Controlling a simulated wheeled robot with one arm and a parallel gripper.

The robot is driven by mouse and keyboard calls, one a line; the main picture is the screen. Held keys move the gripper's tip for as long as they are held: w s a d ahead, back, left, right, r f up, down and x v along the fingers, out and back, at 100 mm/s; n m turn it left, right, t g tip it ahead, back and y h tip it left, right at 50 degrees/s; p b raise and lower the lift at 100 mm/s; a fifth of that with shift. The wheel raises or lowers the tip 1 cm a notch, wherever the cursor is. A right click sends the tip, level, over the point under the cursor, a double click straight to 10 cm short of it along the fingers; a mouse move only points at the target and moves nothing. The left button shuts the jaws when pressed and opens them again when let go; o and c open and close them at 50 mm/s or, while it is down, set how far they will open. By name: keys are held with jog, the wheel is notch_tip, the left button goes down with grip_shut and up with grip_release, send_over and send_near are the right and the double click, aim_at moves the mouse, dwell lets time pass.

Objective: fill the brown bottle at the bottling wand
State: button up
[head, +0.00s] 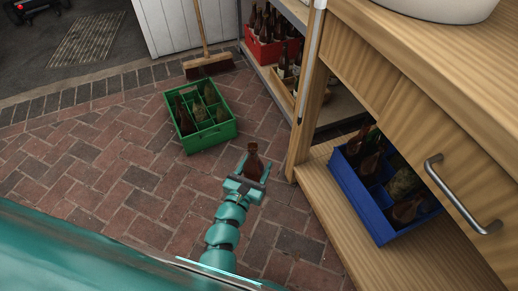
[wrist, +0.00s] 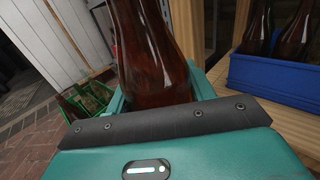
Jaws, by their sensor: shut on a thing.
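My gripper (head: 248,182) is shut on the brown bottle (head: 253,163) and holds it above the brick floor, near the wooden bench leg. The bottle also shows large in the wrist view (wrist: 150,60), roughly upright between the fingers, with its neck cut off by the top edge. A thin pale upright tube (head: 311,60) shows at the bench's left corner in the head view. I cannot tell whether it is the bottling wand.
A green crate (head: 210,140) with some bottles stands on the floor at left. A blue crate (head: 375,215) with bottles sits on the bench's low shelf at right. A red crate (head: 262,50), a broom (head: 208,62) and a drawer handle (head: 462,195) also show.

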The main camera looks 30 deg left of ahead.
aim_at(302, 102)
jog(key=w+d+p, duration=0.1)
jog(key=w+d, duration=0.6)
jog(key=w, duration=0.2)
jog(key=shift+w+d, duration=0.4)
jog(key=shift+s+b, duration=0.1)
jog(key=shift+b, duration=0.2)
dwell(0.6)
jog(key=shift+r, duration=0.1)
dwell(0.5)
jog(key=shift+r+p, duration=1.8)
jog(key=shift+r, duration=1.15)
jog(key=shift+r+p, duration=6.7)
jog(key=shift+r, duration=2.1)
